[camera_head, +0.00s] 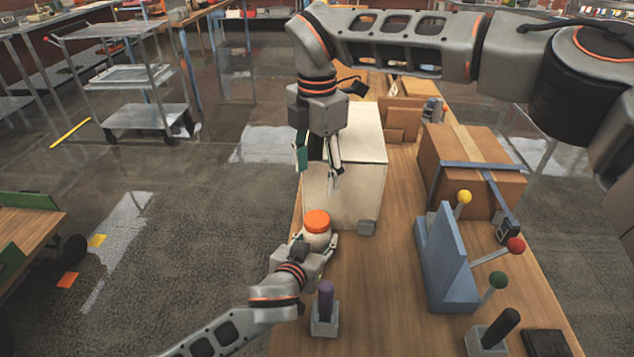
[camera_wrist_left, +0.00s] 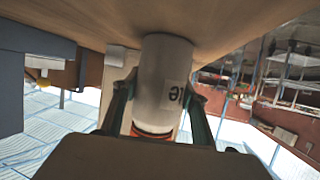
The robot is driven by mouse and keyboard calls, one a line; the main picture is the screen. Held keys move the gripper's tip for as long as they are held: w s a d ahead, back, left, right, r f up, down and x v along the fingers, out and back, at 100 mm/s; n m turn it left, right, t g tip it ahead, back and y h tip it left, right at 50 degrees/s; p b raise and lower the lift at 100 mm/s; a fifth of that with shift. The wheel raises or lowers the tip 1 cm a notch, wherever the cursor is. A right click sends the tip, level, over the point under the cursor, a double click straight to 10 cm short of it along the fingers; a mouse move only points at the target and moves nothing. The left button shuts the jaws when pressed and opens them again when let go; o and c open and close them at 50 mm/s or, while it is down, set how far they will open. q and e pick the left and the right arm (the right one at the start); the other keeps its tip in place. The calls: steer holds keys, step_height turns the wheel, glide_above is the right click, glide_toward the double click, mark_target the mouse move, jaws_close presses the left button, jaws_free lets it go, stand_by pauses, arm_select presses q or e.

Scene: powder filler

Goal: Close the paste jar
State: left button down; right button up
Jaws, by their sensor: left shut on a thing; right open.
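The paste jar (camera_head: 315,240) is a pale jar with an orange lid (camera_head: 317,221) on its top, standing upright at the left edge of the wooden table. My left gripper (camera_head: 318,248) is shut around the jar's body. In the left wrist view the jar (camera_wrist_left: 162,80) shows upside down between the two fingers, with a label on its side and the orange lid (camera_wrist_left: 153,135) partly hidden. My right gripper (camera_head: 320,165) is open and empty, pointing down above the jar and apart from the lid. I cannot tell how tightly the lid sits.
A large pale box (camera_head: 362,160) stands just behind the jar. A purple-handled item (camera_head: 326,300) stands in front. A blue lever stand (camera_head: 445,265) and a cardboard box (camera_head: 470,165) are on the right. The middle of the table (camera_head: 385,290) is clear.

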arm_select(q)
steer(key=c, duration=1.1)
jaws_free()
steer(key=shift+s, duration=0.15)
steer(key=v, duration=1.2)
steer(key=shift+a+r, duration=0.1)
steer(key=shift+a, duration=0.05)
